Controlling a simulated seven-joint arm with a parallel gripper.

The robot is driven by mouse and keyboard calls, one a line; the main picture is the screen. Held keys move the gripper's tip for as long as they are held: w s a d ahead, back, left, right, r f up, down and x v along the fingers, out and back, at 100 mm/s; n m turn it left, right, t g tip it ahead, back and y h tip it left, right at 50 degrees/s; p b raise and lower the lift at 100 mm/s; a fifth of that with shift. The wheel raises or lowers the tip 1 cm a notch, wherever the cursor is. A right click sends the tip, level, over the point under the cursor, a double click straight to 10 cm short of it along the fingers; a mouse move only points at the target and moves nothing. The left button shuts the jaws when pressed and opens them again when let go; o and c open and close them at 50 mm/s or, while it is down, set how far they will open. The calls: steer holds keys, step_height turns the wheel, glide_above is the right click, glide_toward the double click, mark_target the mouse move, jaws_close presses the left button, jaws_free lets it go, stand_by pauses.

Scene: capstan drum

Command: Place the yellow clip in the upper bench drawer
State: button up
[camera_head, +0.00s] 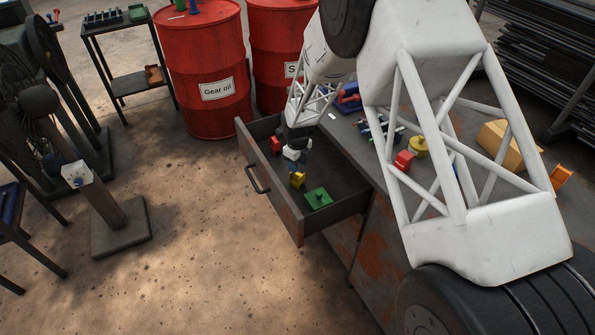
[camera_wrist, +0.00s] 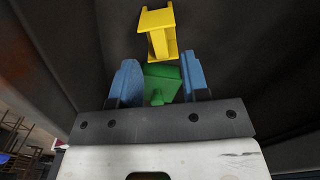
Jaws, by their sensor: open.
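The yellow clip (camera_head: 297,180) shows inside the pulled-out bench drawer (camera_head: 272,197), just below my gripper (camera_head: 300,166). In the wrist view the yellow clip (camera_wrist: 157,32) lies just beyond the blue fingertips (camera_wrist: 160,64), and the fingers are apart with nothing gripped. I cannot tell whether the clip rests on the drawer floor or touches a finger. A green block with a knob (camera_head: 318,198) sits in the drawer near its front right corner.
The bench top holds a yellow knobbed piece (camera_head: 418,147), a red block (camera_head: 403,160) and a wooden box (camera_head: 500,145). Red drums (camera_head: 205,75) stand behind the drawer.

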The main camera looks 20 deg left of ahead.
mark_target(299, 173)
steer(key=shift+r, duration=2.9)
steer(key=s+d+r+n, duration=0.4)
steer(key=s+d+r, duration=0.1)
steer(key=d+r, duration=0.4)
steer(key=s+d+r+n+t, duration=0.1)
steer(key=s+d+r+n, duration=0.25)
steer(key=d+r, duration=0.55)
steer(key=s+d+r+n, duration=0.4)
steer(key=s+d+r, duration=0.1)
steer(key=d+r, duration=0.45)
steer(key=s+d+r+n, duration=0.2)
steer(key=s+d, duration=0.3)
steer(key=s, duration=0.4)
steer(key=s+d+r+n+t, duration=0.1)
steer(key=s+d+r+n, duration=0.1)
steer(key=s+d+n, duration=0.3)
steer(key=s+d+r+n, duration=0.1)
steer(key=s+d+n, duration=0.2)
steer(key=s, duration=1)
steer(key=shift+s+d+r+n+t, duration=0.15)
steer(key=shift+d+r+n+t, duration=0.2)
steer(key=shift+d, duration=0.75)
